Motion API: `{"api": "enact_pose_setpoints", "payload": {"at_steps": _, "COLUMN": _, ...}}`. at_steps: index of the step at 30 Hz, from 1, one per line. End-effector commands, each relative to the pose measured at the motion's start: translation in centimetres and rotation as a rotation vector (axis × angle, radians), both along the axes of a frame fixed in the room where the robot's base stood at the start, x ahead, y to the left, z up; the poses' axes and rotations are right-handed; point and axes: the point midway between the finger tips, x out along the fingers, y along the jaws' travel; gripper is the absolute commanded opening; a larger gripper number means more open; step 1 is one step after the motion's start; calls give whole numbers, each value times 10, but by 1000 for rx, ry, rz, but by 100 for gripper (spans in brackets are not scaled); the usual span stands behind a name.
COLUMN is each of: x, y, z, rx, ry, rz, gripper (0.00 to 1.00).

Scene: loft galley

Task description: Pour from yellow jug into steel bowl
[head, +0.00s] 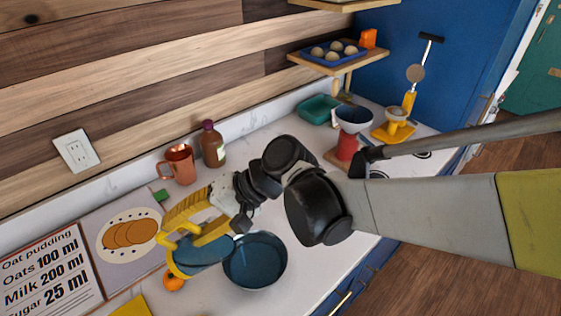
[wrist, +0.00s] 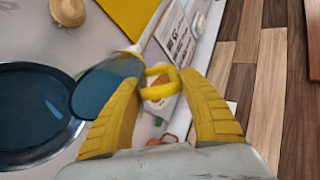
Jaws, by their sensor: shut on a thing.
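The yellow jug (head: 203,253) hangs just left of the steel bowl (head: 256,262) in the head view, with a yellow handle and rim and a blue area facing up. It looks tilted toward the bowl. In the wrist view the jug (wrist: 106,88) overlaps the near edge of the bowl (wrist: 35,112). My gripper (head: 180,232) is shut on the jug's handle, which shows between the yellow fingers in the wrist view (wrist: 163,84). The bowl stands on the counter with a dark blue inside. I see no stream, and cannot tell what the bowl holds.
A copper mug (head: 179,165) and brown bottle (head: 212,146) stand by the wall. A recipe board (head: 50,270) lies at left, near a yellow cloth (head: 131,307). A red-based scale (head: 347,147) stands behind my arm.

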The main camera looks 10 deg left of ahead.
Motion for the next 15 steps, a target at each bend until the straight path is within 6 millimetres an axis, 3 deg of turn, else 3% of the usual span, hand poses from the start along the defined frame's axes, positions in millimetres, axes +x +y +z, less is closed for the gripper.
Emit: {"api": "enact_pose_setpoints", "payload": {"at_steps": 15, "x": 1, "y": -2, "z": 1, "rx": 25, "ry": 7, "rz": -1, "gripper": 7}}
